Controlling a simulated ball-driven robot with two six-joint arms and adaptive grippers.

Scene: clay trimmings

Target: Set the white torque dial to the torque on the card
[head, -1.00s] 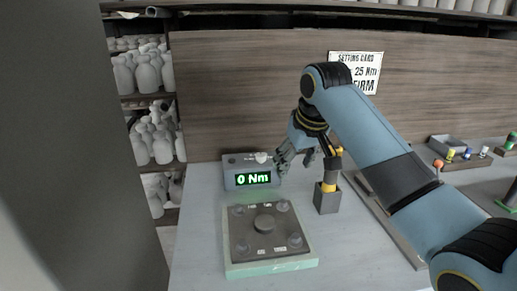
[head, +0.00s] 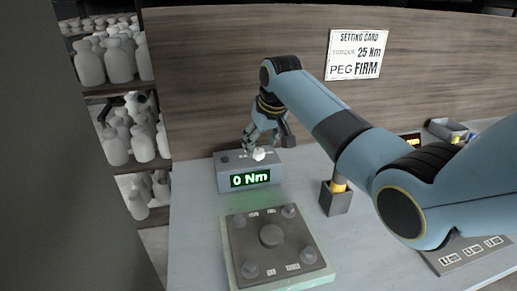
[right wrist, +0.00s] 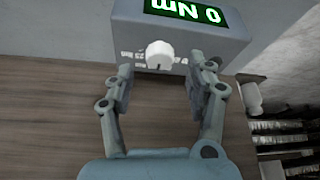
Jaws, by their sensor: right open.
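The white torque dial (head: 259,154) sits on top of a grey box (head: 222,180) whose green display (head: 250,179) reads 0 Nm. The setting card (head: 357,55) on the wooden back panel reads torque 25 Nm, peg FIRM. My right gripper (head: 254,143) is open and empty, close above the dial. In the right wrist view its fingertips (right wrist: 160,72) are apart, one to either side of the white dial (right wrist: 160,54). I cannot tell whether they touch it. My left gripper is not in view.
A square plate with a central knob and corner pegs (head: 270,236) lies in front of the box. A dark holder (head: 335,198) with a yellow-banded tool stands right of it. Shelves of pale bottles are at left. A grey bin (head: 447,129) is far right.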

